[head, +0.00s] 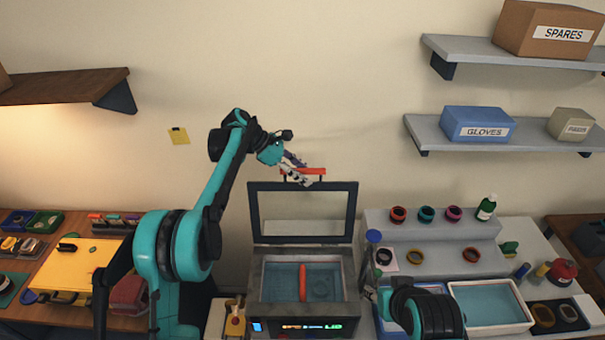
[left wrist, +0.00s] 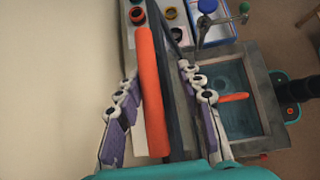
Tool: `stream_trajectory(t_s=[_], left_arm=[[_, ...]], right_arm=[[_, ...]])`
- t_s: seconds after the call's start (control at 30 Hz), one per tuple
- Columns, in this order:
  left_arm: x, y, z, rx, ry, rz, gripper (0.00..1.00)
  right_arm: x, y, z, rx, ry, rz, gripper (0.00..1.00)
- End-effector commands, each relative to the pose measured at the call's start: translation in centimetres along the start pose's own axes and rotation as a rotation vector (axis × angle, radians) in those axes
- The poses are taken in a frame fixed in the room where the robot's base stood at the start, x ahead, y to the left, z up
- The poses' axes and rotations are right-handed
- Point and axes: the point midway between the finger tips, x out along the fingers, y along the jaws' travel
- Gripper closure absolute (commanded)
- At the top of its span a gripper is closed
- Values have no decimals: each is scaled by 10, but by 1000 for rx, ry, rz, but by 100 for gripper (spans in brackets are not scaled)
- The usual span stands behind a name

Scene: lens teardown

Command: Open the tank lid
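The tank (head: 257,286) stands in the middle of the head view, with bluish liquid inside. Its lid (head: 254,215), a dark frame around a clear pane, stands upright at the tank's back edge. The lid's red handle (head: 317,171) is along its top edge; it also shows in the left wrist view (left wrist: 152,95). My left gripper (head: 296,170) is at this handle. Its fingers (left wrist: 160,78) are spread on both sides of the handle, with a clear gap on the right side. My right arm is low, right of the tank; its fingers are mostly hidden.
An orange-red bar (head: 303,283) lies across the tank opening. A stepped grey stand (head: 440,235) with several rings is at right, with a white-rimmed tray (head: 490,327) before it. Wall shelves hang above both sides.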

Motion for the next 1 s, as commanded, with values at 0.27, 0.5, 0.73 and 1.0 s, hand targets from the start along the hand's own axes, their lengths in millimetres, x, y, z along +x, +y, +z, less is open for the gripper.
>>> stream_trajectory(t_s=[0.27, 0.5, 0.73, 1.0], left_arm=[[-1, 0, 0, 0, 1, 0, 61], [-33, 0, -1, -3, 1, 2, 61], [-84, 0, -1, -2, 1, 1, 61], [-117, 0, 0, 0, 0, 0, 61]], right_arm=[[0, 0, 0, 0, 0, 0, 60], [0, 0, 0, 0, 0, 0, 60], [0, 0, 0, 0, 0, 0, 60], [0, 0, 0, 0, 0, 0, 60]])
